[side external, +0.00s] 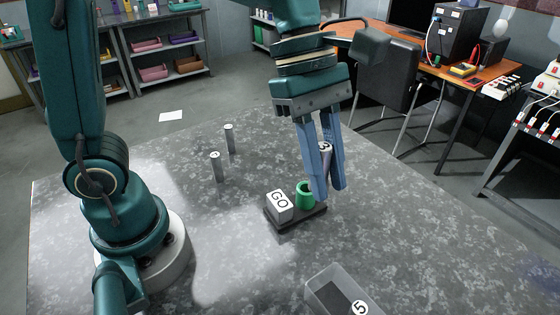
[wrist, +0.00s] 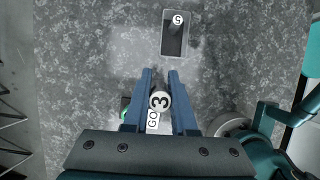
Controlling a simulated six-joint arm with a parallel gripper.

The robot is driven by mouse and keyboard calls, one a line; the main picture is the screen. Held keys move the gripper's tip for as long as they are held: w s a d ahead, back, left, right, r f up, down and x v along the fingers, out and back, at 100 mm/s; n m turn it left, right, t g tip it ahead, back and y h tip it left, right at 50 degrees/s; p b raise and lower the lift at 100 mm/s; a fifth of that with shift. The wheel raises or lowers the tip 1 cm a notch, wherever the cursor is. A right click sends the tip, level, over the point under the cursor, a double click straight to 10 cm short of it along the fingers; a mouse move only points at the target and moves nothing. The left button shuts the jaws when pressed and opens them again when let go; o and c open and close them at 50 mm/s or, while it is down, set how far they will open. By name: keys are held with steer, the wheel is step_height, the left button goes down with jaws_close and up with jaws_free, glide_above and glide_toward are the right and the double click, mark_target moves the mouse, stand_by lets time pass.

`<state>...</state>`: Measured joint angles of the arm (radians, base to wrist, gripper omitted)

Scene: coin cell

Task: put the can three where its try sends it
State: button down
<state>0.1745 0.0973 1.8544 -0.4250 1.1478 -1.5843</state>
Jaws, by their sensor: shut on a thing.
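My gripper (side external: 329,190) is shut on can three, a grey cylinder with a white top marked 3 (side external: 325,148). In the wrist view the can's top (wrist: 160,101) shows between the two blue fingers (wrist: 160,88). In the side view the fingers hide most of its body, and I cannot tell how high its bottom is. A green round holder (side external: 305,196) and a white GO block (side external: 279,206) sit on a dark base (side external: 286,224). The fingers appear just right of the green holder in the side view.
A clear tray (side external: 322,283) with a dark floor holds a can marked 5 (side external: 359,308); it also shows in the wrist view (wrist: 175,50). Two grey cans (side external: 217,168) (side external: 229,140) stand upright on the table, left of the GO block. Much of the tabletop is clear.

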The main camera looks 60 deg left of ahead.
steer(key=shift+s+d+f, duration=0.45)
steer(key=shift+d+f, duration=0.9)
steer(key=shift+f, duration=0.2)
steer(key=shift+s+d+f, duration=0.5)
steer(key=shift+d+f, duration=0.85)
steer(key=shift+f, duration=0.15)
steer(key=shift+s+d+f, duration=0.45)
steer(key=shift+d+f, duration=0.9)
steer(key=shift+f, duration=0.2)
steer(key=shift+f, duration=0.6)
steer(key=c, duration=0.7)
jaws_free()
